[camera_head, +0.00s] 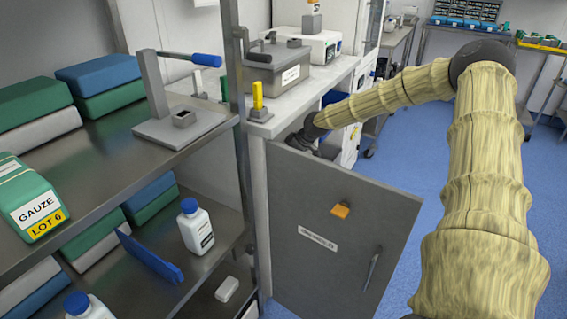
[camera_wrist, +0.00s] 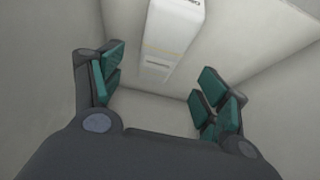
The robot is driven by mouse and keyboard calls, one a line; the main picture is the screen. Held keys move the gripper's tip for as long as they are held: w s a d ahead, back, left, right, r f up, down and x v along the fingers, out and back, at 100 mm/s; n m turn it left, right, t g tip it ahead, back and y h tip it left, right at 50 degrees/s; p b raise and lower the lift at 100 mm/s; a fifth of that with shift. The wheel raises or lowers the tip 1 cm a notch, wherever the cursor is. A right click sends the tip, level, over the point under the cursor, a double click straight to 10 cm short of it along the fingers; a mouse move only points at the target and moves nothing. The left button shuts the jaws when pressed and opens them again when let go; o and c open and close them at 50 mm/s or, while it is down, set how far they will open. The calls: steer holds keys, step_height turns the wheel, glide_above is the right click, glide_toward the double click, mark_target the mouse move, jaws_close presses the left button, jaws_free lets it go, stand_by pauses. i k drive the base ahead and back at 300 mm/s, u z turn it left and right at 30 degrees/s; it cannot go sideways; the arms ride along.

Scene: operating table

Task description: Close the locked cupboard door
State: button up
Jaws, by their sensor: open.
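The grey cupboard door (camera_head: 325,235) stands open in the head view, swung out from the white cabinet. It carries a small label (camera_head: 318,237), an orange piece (camera_head: 340,210) and a dark handle (camera_head: 372,268). My arm reaches over from the right, and my gripper (camera_head: 308,135) is at the door's top left, partly hidden behind it. In the wrist view my gripper (camera_wrist: 160,80) is open, its teal pads wide apart with nothing between them. Pale walls surround it, and a white labelled container (camera_wrist: 170,40) is just ahead. I cannot tell whether the gripper touches the door.
A metal shelf (camera_head: 95,175) on the left holds gauze packs (camera_head: 32,205), white bottles (camera_head: 195,225) and a lever device (camera_head: 175,118). The white counter (camera_head: 285,118) above the cupboard carries a grey box (camera_head: 275,75). Blue floor (camera_head: 405,165) lies open right of the door.

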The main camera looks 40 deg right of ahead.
mark_target(325, 265)
steer(key=k, duration=1.95)
